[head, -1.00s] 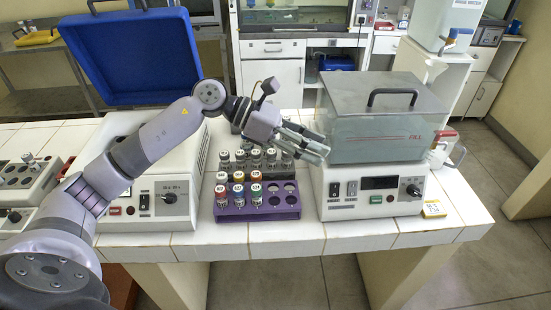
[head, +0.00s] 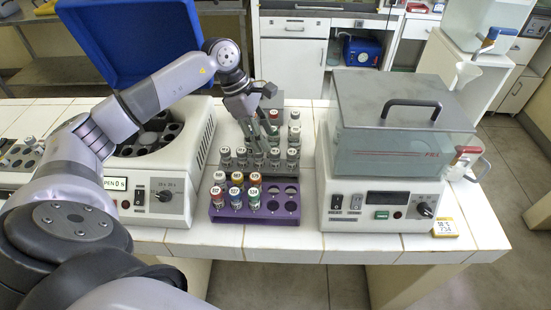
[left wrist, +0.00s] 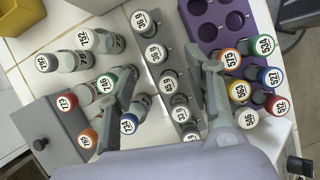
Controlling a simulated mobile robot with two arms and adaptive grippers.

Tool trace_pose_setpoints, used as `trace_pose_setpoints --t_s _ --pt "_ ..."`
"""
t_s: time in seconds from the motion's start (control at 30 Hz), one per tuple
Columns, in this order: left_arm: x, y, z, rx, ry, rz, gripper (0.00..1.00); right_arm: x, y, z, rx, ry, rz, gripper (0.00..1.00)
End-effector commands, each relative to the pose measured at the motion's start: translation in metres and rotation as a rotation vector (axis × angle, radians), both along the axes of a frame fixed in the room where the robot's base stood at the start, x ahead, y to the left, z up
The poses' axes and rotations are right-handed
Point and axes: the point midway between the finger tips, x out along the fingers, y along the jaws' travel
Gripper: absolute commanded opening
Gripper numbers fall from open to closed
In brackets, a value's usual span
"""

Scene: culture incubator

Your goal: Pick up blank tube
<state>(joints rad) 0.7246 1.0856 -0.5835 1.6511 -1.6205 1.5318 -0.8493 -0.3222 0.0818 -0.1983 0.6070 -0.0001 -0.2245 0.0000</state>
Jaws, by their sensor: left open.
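My left gripper (head: 262,125) points down over the tubes between the two machines. The fingers hold nothing. I cannot tell which tube is the blank one. My right gripper is out of view.
The purple rack (head: 313,215) holds several coloured-cap tubes, with empty holes at its right. A centrifuge (head: 205,165) with its blue lid (head: 130,45) raised stands left. A lidded water bath (head: 375,240) stands right. A grey box with a knob (left wrist: 45,120) shows in the wrist view.

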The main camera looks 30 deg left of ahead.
Motion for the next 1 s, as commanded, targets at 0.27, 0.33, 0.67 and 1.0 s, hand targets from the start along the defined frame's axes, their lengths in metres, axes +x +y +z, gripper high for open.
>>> trace_pose_setpoints --t_s 0.27,0.33,0.67,1.0 --pt "0.004 -0.009 -0.022 -0.001 0.0 0.001 0.48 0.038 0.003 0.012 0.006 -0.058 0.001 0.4" --pt "0.006 -0.011 -0.027 -0.003 0.002 0.001 0.48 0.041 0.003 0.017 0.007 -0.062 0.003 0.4" --pt "0.015 -0.024 -0.067 -0.002 0.0 0.001 0.48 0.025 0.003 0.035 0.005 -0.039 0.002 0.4" --pt "0.016 -0.025 -0.07 -0.001 -0.001 0.001 0.42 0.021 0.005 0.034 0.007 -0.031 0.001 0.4"
